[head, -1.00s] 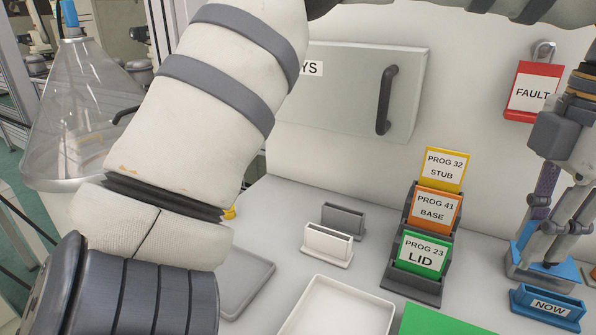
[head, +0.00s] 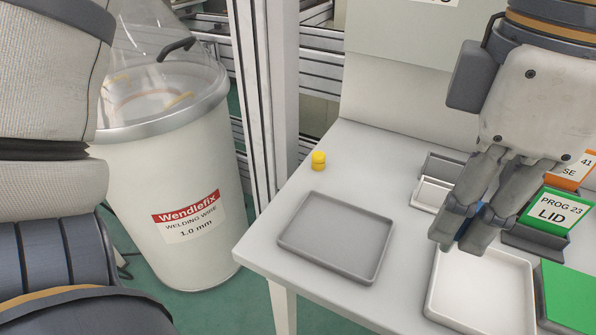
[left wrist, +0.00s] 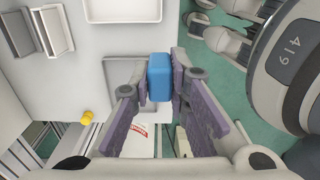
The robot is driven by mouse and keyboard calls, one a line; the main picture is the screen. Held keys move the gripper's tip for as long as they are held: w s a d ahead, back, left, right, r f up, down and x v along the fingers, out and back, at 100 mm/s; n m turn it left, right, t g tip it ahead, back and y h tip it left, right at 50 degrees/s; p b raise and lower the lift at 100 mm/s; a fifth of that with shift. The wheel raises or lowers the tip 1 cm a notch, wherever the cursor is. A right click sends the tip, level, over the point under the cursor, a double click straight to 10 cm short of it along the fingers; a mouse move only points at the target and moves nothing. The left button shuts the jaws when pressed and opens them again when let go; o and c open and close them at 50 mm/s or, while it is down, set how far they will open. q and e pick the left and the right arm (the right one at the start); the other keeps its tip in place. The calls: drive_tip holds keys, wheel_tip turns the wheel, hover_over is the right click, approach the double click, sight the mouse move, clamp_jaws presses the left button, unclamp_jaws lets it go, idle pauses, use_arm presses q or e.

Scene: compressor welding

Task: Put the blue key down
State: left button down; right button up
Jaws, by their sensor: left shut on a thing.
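My left gripper (head: 465,235) hangs down at the right of the head view, its fingertips in front of the white tray's back left corner. It is shut on the blue key (left wrist: 159,77), which shows as a blue block between its pads in the left wrist view. In the head view only a sliver of blue shows between the fingers. The key is held in the air; its exact height cannot be told. My right gripper is not in view.
The table has an empty grey tray (head: 325,272), an empty white tray (head: 433,309) and a small yellow object (head: 318,161). Small holders (head: 432,194) and the LID card (head: 552,212) stand behind. A green surface (head: 572,295) lies right. A wire drum (head: 165,245) stands off the table's left.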

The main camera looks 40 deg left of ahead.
use_arm(q)
drive_tip(key=w+a+f, duration=0.1)
drive_tip(key=a+f, duration=0.2)
drive_tip(key=a, duration=0.1)
drive_tip(key=w+a+f, duration=0.1)
drive_tip(key=a+f, duration=0.3)
drive_tip(key=a, duration=0.1)
drive_tip(key=w+a+f, duration=0.1)
drive_tip(key=a+f, duration=0.2)
drive_tip(key=a, duration=0.1)
drive_tip(key=shift+a+f, duration=0.3)
drive_tip(key=shift+f, duration=0.05)
drive_tip(key=shift+w+f, duration=0.1)
drive_tip(key=shift+f, duration=1.1)
drive_tip(key=shift+f, duration=0.15)
drive_tip(key=c, duration=1.5)
unclamp_jaws()
drive_tip(key=shift+c, duration=0.2)
wheel_tip(320, 180, up, 12)
drive_tip(key=shift+r, duration=0.2)
